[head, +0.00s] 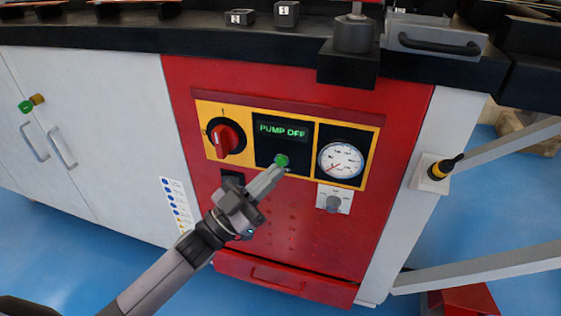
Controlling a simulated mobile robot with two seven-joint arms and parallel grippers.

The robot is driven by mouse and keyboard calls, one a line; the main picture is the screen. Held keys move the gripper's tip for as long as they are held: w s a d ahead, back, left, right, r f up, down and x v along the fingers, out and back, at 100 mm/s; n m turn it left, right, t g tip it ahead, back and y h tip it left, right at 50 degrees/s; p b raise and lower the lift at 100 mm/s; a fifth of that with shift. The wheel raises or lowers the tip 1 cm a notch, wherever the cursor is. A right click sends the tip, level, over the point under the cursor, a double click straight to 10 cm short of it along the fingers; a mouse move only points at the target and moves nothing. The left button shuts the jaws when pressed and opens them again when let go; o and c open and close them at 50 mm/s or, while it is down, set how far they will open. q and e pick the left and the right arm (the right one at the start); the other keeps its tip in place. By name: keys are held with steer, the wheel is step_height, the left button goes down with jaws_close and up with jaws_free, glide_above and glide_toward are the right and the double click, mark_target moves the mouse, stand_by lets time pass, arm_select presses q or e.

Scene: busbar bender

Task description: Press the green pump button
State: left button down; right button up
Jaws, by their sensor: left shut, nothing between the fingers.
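The green pump button (281,160) sits on the black centre panel of a yellow-framed control plate on a red cabinet front. The display (283,131) above it reads "PUMP OFF". My left gripper (279,170) is shut and empty, and its fingertips show just below the button in the head view. I cannot tell whether the fingertips touch it. The fingers hide the part of the panel under the button. My right gripper is not in view.
A red rotary switch (226,139) is left of the display and a round gauge (340,160) is right of it. The black worktop edge (120,38) runs above.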

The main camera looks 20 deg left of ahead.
arm_select(q)
steer(key=shift+w, duration=0.1)
stand_by(0.5)
steer(key=shift+w, duration=0.3)
steer(key=shift+w, duration=0.5)
stand_by(0.5)
steer(key=shift+s, duration=0.1)
steer(key=shift+s+p, duration=0.35)
steer(key=shift+s, duration=0.45)
steer(key=s+p, duration=0.2)
steer(key=s, duration=0.3)
steer(key=shift+a+p, duration=0.1)
steer(key=shift+p, duration=0.25)
